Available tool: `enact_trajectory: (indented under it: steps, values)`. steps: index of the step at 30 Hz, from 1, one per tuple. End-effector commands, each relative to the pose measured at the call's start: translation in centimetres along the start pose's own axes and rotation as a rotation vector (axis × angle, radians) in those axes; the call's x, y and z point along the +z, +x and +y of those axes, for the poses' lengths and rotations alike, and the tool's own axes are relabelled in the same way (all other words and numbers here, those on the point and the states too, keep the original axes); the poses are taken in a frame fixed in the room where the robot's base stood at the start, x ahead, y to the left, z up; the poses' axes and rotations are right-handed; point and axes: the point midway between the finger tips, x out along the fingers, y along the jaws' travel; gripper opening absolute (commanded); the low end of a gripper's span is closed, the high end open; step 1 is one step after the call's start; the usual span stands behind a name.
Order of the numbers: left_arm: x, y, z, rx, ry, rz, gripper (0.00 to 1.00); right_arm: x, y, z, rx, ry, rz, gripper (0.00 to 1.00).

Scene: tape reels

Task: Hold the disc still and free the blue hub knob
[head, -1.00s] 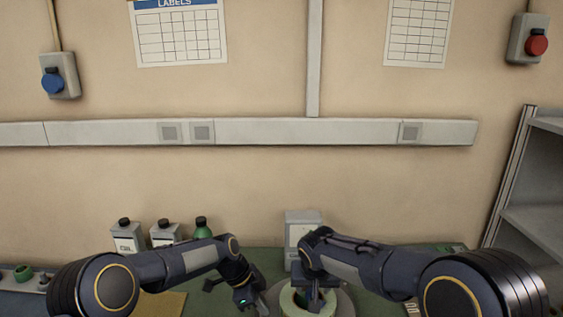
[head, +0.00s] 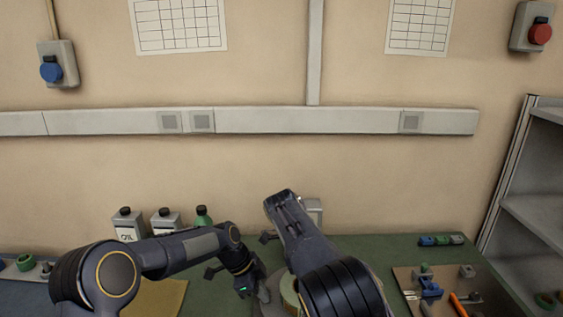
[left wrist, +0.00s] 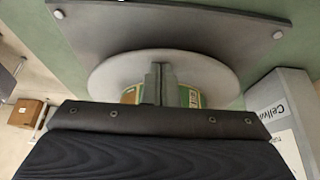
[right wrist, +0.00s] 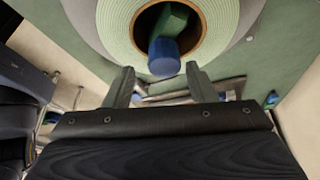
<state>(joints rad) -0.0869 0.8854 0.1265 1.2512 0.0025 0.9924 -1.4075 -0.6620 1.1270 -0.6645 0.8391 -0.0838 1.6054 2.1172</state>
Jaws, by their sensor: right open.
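The blue hub knob (right wrist: 165,57) shows in the right wrist view, in front of a green part in the dark core of a pale green tape reel (right wrist: 112,28). My right gripper (right wrist: 160,68) is open, its fingers apart on either side below the knob, with nothing between them. In the head view my right arm hides it and part of the reel (head: 289,292). The grey disc (left wrist: 112,72) lies under the reel in the left wrist view. My left gripper (left wrist: 159,68) is shut, fingers together over the disc and in front of the reel. I cannot tell whether it touches either.
Bottles (head: 128,224) stand at the back left. A tool board (head: 398,276) with small parts lies at the right, near a shelf unit (head: 540,195). A lettered box (left wrist: 280,112) stands beside the disc.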

Motion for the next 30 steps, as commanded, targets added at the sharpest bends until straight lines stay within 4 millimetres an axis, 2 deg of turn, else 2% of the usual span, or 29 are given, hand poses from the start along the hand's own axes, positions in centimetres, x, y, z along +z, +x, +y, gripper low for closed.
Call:
enact_trajectory:
  steps: [3,6,30]
  values:
    - [0.53,0.60,0.27,0.012,-0.004,-0.008,0.00,-0.01,0.15,-0.13,0.071,0.169,0.000,0.51]
    - [0.53,0.60,0.26,0.011,-0.005,-0.008,0.00,0.01,0.07,-0.02,0.096,0.228,-0.001,0.51]
    - [0.58,0.60,0.24,0.011,-0.005,-0.009,0.00,0.30,0.84,0.03,0.097,0.230,-0.001,0.51]
